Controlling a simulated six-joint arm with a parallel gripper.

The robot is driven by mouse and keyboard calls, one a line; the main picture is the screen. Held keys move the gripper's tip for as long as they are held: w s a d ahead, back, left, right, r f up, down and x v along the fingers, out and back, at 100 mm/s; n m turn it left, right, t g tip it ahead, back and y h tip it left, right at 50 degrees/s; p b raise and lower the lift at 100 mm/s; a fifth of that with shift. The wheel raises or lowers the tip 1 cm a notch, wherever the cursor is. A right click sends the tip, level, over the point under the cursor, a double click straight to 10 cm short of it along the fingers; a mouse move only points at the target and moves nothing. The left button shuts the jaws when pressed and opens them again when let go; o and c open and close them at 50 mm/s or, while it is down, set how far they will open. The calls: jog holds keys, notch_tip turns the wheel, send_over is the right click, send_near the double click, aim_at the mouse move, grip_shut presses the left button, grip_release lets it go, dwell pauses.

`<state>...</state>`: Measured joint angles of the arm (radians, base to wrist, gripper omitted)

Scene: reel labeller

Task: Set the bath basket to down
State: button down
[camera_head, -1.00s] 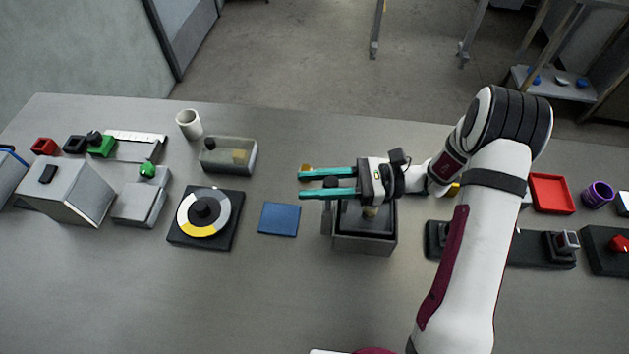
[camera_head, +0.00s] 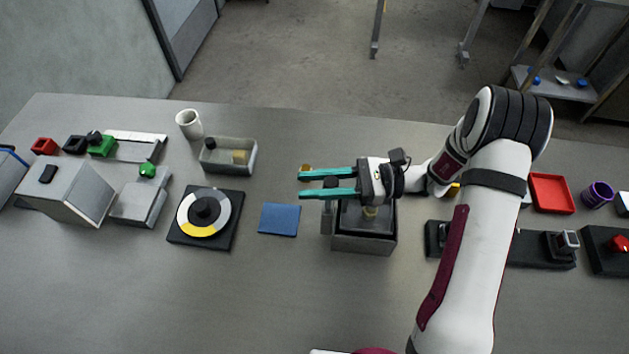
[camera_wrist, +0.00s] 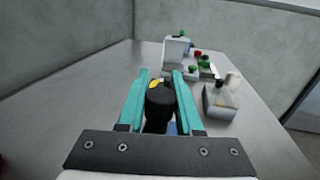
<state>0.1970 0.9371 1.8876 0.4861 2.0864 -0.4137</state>
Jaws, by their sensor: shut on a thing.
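The bath is a grey open box (camera_head: 364,245) on the table, under and just in front of my gripper. A black knob (camera_wrist: 160,98) stands at the bath's left side, above a grey post (camera_head: 326,220). My gripper (camera_head: 303,184) points left with its teal fingers on either side of this knob and is shut on it. The fingertips reach past the knob. The basket's height is hard to judge.
A blue pad (camera_head: 279,219) and a black-based dial (camera_head: 205,215) lie to the left. A grey tray (camera_head: 228,165) and a white cup (camera_head: 188,123) stand behind them. Dark fixtures and a red tray (camera_head: 551,193) are to the right. The front table is clear.

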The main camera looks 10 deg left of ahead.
notch_tip(320, 180, down, 7)
jog(key=shift+r, duration=0.15)
dwell(0.4)
jog(key=c, duration=0.6)
grip_release()
jog(key=shift+r, duration=0.15)
jog(key=d+r, duration=0.3)
jog(key=d, duration=0.1)
jog(key=s+d+r, duration=0.1)
jog(key=d+r, duration=0.2)
jog(key=r, duration=0.1)
jog(key=d+r, duration=0.3)
jog(key=d, duration=0.1)
jog(key=shift+s+d+r, duration=0.2)
jog(key=shift+d+r, duration=0.1)
jog(key=shift+r, duration=0.1)
